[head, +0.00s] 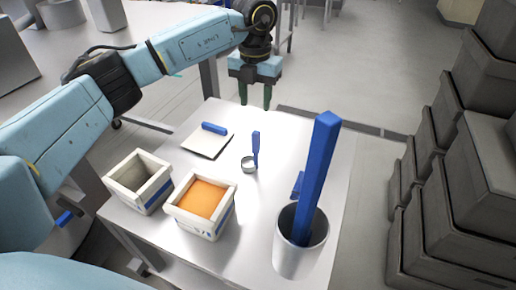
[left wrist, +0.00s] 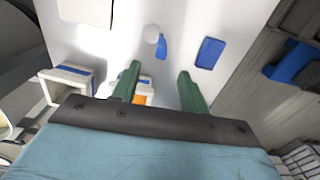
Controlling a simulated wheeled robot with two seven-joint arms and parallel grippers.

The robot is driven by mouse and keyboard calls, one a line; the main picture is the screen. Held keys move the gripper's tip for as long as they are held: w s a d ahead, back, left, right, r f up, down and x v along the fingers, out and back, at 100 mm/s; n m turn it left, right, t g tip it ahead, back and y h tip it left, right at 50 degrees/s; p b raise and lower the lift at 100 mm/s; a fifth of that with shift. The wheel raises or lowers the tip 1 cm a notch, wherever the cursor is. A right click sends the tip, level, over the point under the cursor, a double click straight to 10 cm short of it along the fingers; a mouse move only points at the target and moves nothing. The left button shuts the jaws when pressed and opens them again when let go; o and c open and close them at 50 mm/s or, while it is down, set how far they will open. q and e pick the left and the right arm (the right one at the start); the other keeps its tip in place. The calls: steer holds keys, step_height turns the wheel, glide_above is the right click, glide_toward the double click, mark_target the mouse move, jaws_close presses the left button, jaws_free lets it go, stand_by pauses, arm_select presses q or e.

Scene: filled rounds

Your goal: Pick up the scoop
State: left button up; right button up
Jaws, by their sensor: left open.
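The scoop, a small round metal cup (head: 249,164) with an upright blue handle (head: 256,145), stands on the white table near its middle. It also shows in the left wrist view as a pale round cup with a blue handle (left wrist: 161,46), ahead of the fingers. My left gripper (head: 256,100) is open and empty, its green fingers pointing down above the far edge of the table, behind the scoop and apart from it. The same open fingers show in the left wrist view (left wrist: 160,86). My right gripper is in neither view.
A white box with orange filling (head: 207,226) and a white box with a grey inside (head: 150,202) stand at the front left. A flat plate with a blue handle (head: 208,145) lies behind them. A metal container (head: 300,257) with tall blue handles stands right. Grey crates (head: 478,150) are stacked beyond.

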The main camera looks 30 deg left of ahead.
mark_target(256, 132)
arm_select(q)
steer(key=f, duration=0.6)
steer(key=shift+s, duration=0.3)
steer(key=shift+f, duration=0.75)
steer(key=f, duration=0.3)
steer(key=shift+s+d+f, duration=0.1)
steer(key=shift+d+f, duration=0.15)
steer(key=shift+f, duration=0.5)
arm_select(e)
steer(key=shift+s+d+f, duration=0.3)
arm_select(q)
steer(key=shift+c, duration=0.4)
steer(key=shift+r, duration=0.1)
jaws_close()
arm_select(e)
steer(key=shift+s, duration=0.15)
